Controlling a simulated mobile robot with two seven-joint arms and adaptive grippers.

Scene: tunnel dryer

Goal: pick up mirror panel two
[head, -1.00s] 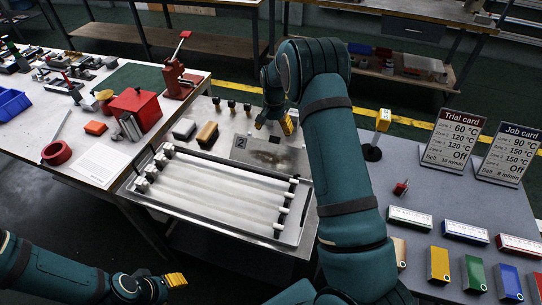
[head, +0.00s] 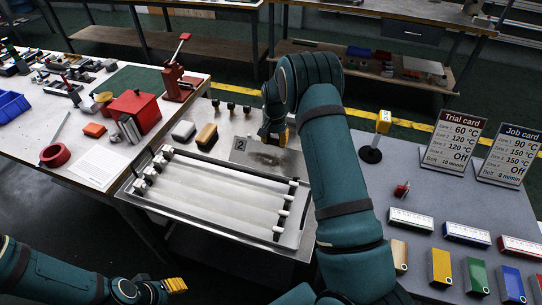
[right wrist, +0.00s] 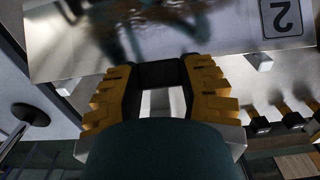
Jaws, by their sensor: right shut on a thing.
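Mirror panel two (head: 268,157) is a flat, shiny metal plate marked "2". It lies behind the tray of white rollers in the head view. In the right wrist view the panel (right wrist: 140,35) fills the upper part, with its "2" label (right wrist: 285,15) at the top right. My right gripper (head: 276,136) is at the panel's far edge. In the right wrist view its yellow fingers (right wrist: 160,82) are shut on a dark block at the panel's edge. My left gripper (head: 172,286) is low at the left, away from the panel; its opening is unclear.
A metal tray (head: 215,240) with white rollers stands in front of the panel. A yellow-topped post (head: 383,122) stands to the right, before the Trial card (head: 455,142) and Job card (head: 511,155).

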